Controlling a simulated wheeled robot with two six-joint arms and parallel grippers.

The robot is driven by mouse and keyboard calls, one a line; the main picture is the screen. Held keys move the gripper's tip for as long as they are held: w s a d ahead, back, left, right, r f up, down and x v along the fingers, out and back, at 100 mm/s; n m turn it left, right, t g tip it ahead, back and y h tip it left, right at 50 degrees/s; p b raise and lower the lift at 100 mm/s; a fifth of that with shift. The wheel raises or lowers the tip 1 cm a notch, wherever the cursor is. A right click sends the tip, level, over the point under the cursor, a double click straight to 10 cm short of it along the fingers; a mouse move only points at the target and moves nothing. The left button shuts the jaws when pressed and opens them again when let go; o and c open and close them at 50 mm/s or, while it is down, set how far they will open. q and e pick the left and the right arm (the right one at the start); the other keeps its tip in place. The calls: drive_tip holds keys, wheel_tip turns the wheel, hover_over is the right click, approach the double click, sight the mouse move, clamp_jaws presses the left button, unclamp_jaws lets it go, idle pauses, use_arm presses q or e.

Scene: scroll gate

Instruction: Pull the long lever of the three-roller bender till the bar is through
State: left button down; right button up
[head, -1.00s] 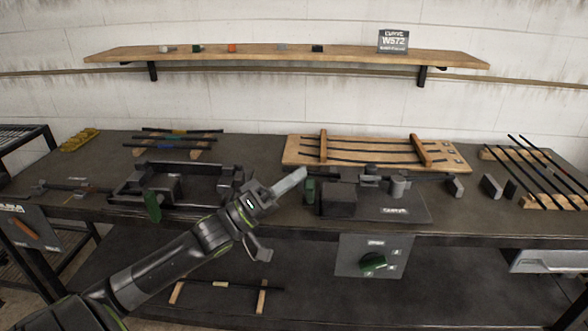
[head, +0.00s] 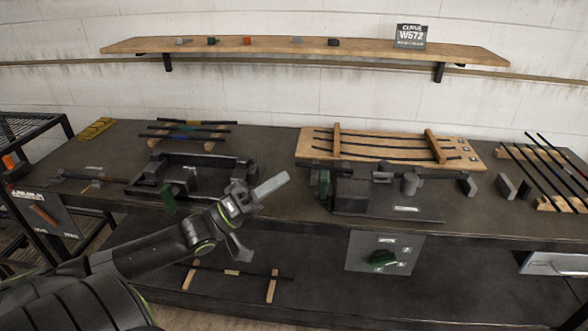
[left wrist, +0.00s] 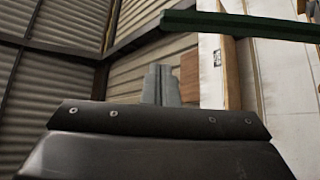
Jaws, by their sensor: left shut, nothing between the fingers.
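The bender (head: 375,200) stands right of the bench's middle, a dark block and plate with grey upright rollers (head: 410,184). A dark bar runs behind the rollers. A green upright handle (head: 323,183) is at its left end; I cannot tell whether this is the long lever. My left gripper (head: 270,186) is shut and empty, over the bench's front part, left of the bender and apart from it. Its closed grey fingers (left wrist: 161,85) show in the left wrist view, with a dark green bar (left wrist: 240,25) beyond them at upper right. My right gripper is not in view.
Another dark fixture (head: 190,175) with a green handle (head: 168,198) stands left of my gripper. A wooden board (head: 390,146) with curved bars lies behind the bender. A rack of straight bars (head: 545,170) is at right. A panel with a green knob (head: 383,259) hangs below the bench edge.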

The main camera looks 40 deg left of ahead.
use_arm(q)
drive_tip(key=shift+v, duration=1.05)
drive_tip(key=shift+w, duration=0.1)
